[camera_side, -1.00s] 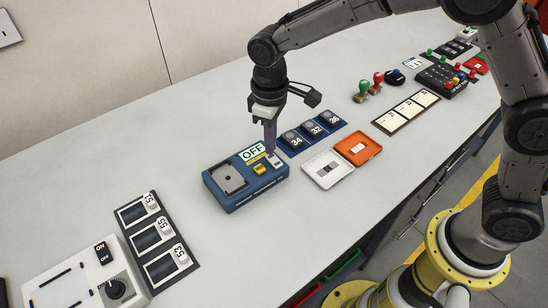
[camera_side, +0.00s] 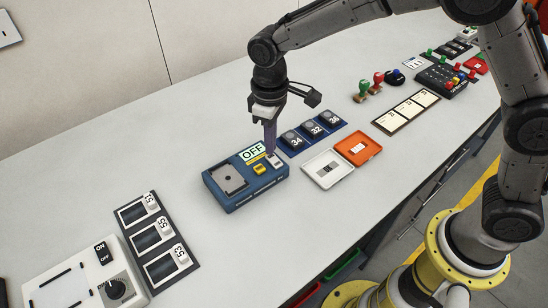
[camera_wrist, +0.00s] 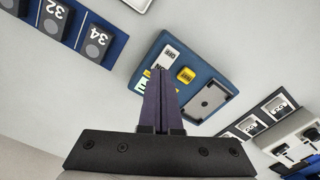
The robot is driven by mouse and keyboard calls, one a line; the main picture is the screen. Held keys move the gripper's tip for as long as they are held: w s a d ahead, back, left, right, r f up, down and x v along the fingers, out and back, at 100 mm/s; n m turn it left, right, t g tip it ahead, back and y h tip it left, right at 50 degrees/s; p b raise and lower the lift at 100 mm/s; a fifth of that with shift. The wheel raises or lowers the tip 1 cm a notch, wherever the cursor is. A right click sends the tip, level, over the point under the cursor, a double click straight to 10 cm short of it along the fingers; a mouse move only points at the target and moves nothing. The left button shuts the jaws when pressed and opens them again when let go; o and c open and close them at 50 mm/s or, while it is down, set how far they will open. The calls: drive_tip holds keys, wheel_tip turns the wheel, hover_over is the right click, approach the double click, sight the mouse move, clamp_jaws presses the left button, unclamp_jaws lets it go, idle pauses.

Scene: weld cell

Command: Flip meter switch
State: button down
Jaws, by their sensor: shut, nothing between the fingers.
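The blue meter box (camera_side: 240,201) lies on the table with a display reading "OFF" (camera_side: 252,152), a yellow button (camera_side: 259,169) and a dark square plate. Its small white rocker switch (camera_side: 275,161) is at the right end of the top face. My gripper (camera_side: 270,150) is shut and empty, pointing down with its fingertips at or just above the switch. I cannot tell whether they touch it. In the wrist view the shut purple fingers (camera_wrist: 160,75) reach over the box beside the white switch (camera_wrist: 169,55), partly covering the display.
A dark blue tray (camera_side: 285,149) with numbered pieces lies close to the right of the box. A white ON/OFF panel (camera_side: 70,288) is at lower left. Bare table lies left of the box.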

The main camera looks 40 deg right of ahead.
drive_tip(key=shift+f, duration=1)
idle(0.5)
drive_tip(key=shift+r, duration=3.55)
drive_tip(key=shift+d, duration=0.1)
